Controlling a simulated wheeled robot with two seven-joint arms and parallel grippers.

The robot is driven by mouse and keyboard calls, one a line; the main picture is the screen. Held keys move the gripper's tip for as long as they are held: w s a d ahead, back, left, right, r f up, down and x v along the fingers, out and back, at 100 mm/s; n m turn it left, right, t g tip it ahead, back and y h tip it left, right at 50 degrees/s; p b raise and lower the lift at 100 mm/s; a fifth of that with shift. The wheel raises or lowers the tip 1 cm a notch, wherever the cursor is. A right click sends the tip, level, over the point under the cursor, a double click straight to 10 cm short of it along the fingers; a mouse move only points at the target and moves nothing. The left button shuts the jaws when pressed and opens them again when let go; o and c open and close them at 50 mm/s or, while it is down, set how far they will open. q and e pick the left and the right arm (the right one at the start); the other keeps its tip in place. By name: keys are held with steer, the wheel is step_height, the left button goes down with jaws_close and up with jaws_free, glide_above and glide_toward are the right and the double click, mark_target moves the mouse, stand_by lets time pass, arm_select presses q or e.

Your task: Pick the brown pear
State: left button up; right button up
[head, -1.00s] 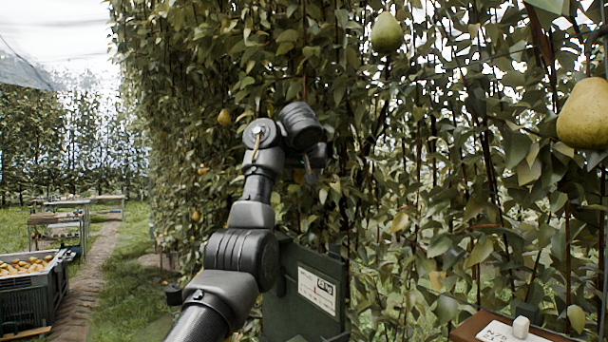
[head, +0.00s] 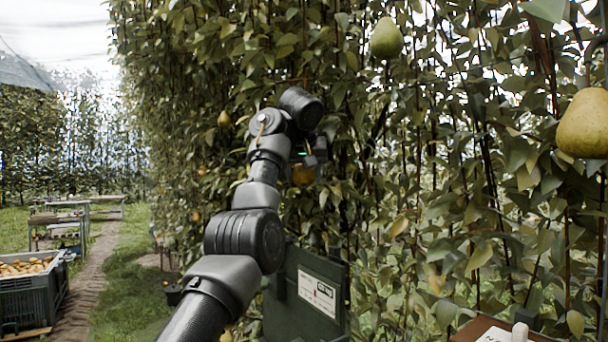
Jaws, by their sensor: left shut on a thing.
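The brown pear (head: 303,175) shows as an orange-brown fruit against the leaves, just below my left wrist. My left gripper (head: 308,162) is at the top of it and shut on it. The fingers are small and partly hidden by the wrist and leaves. My right gripper is not in the head view.
A green pear (head: 386,38) hangs at the top and a large yellow-green pear (head: 584,124) at the right edge. A dark green box (head: 306,290) with a white label stands below my arm. A crate of pears (head: 28,298) and tables (head: 60,222) are at left. The grass path is clear.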

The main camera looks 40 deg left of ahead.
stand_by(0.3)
arm_select(q)
steer(key=shift+s+d+r+g+h, duration=0.2)
steer(key=shift+s+r+g+h, duration=0.1)
steer(key=shift+g, duration=0.2)
steer(key=shift+s+d+p, duration=0.15)
steer(key=shift+p, duration=0.15)
steer(key=shift+s+d+r+g+h+p, duration=0.1)
steer(key=shift+s+r+g+h+p, duration=0.05)
steer(key=shift+r+g+h+p, duration=0.4)
steer(key=shift+s+d+f+p, duration=0.1)
steer(key=shift+f+p, duration=0.05)
steer(key=shift+p, duration=0.3)
steer(key=shift+g, duration=0.25)
steer(key=shift+f, duration=0.1)
